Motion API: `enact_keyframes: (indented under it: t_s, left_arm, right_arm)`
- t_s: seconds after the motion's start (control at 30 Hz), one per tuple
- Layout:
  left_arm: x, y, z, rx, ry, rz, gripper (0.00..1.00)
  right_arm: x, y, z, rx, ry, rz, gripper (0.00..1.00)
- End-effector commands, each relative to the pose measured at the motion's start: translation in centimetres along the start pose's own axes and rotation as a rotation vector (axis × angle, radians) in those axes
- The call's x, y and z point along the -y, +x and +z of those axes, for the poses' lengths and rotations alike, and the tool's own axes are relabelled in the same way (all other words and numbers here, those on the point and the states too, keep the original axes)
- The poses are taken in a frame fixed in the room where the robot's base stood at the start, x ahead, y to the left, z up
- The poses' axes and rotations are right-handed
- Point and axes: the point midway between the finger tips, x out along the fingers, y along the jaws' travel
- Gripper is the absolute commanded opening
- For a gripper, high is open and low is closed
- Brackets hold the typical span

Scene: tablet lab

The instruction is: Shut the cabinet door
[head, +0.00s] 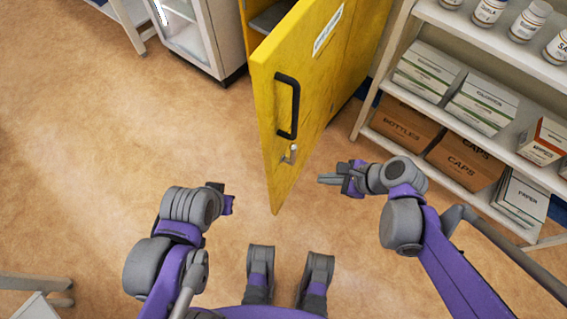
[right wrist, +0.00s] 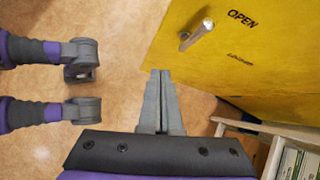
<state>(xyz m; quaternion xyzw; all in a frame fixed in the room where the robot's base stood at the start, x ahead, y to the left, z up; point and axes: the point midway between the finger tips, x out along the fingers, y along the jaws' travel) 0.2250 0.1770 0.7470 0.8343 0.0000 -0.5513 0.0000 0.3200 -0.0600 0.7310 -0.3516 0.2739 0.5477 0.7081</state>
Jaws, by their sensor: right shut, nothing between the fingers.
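The yellow cabinet door (head: 272,120) stands open in the head view, swung out toward me. Its outer face, with a black handle (head: 294,105) and a small metal key or latch (head: 290,153), faces right. Part of the cabinet interior (head: 268,18) shows left of the door. The door also fills the upper right of the right wrist view (right wrist: 240,65), marked "OPEN". My right gripper (head: 322,178) is shut and empty, to the right of the door's lower near corner on the outer-face side. My left gripper (head: 229,204) is left of the door; its fingers are too small to read.
A white shelf unit (head: 470,115) with cardboard boxes (head: 405,120) and bottles stands at the right. A white glass-fronted cabinet (head: 190,38) stands at the upper left. A table corner (head: 32,283) is at the lower left. The floor (head: 110,140) left of the door is clear.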

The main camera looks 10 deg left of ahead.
Motion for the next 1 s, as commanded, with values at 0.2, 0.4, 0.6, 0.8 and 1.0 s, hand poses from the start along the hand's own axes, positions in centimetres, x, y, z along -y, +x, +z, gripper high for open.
enact_keyframes:
  t_s: [0.2,0.4,0.6,0.8,1.0]
  left_arm:
    - [0.0,0.1,0.0,0.0,0.0,0.0,0.0]
    - [0.0,0.9,0.3,0.003,0.0,0.0,0.0]
    - [0.0,2.4,0.8,0.009,0.0,0.0,0.0]
    - [0.0,3.7,1.2,0.014,0.0,0.0,0.0]
    - [0.0,3.8,1.2,0.014,0.0,0.0,0.0]
  right_arm:
    - [1.2,1.5,1.1,0.1,0.26,0.024,0.0]
    - [1.1,3.7,1.3,0.106,0.274,0.028,0.0]
    - [1.0,8.0,1.7,0.105,0.272,0.029,0.0]
    - [1.0,12.0,2.2,0.105,0.272,0.028,0.0]
    - [1.6,13.4,4.5,0.104,0.271,0.027,0.0]
